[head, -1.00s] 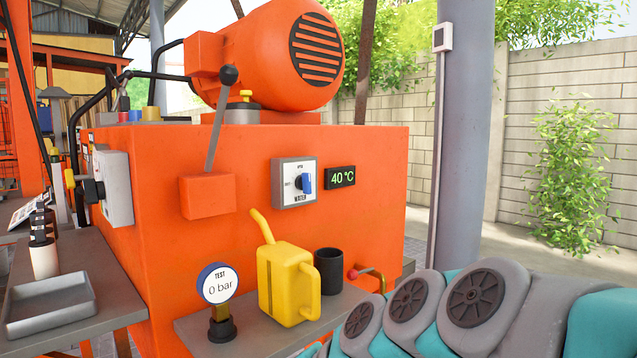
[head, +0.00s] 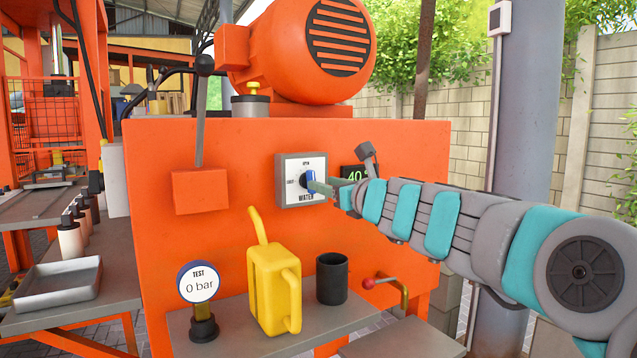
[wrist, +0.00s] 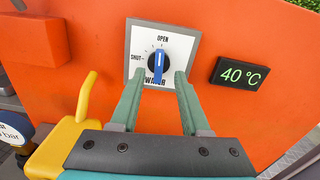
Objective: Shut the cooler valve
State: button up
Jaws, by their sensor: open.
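The valve is a dark round knob with a blue handle (wrist: 159,68) on a white plate (wrist: 134,44) marked OPEN at the top, SHUT at the left and WATER below. The handle stands upright in the wrist view. In the head view the plate (head: 288,167) sits on the orange machine's front, and the blue handle is partly hidden behind my gripper. My gripper (wrist: 159,77) is open. Its two green fingers reach toward the plate, one on each side of the handle's lower end. I cannot tell whether they touch it.
A display (wrist: 240,73) reading 40 °C is right of the plate. A lever box (head: 200,192) is to its left. Below, a shelf holds a yellow watering can (head: 272,285), a black cup (head: 332,278) and a gauge (head: 198,283) reading 0 bar. A red-tipped handle (head: 385,284) is near the cup.

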jog(key=shift+x, duration=1.95)
jog(key=shift+c, duration=0.3)
grip_shut()
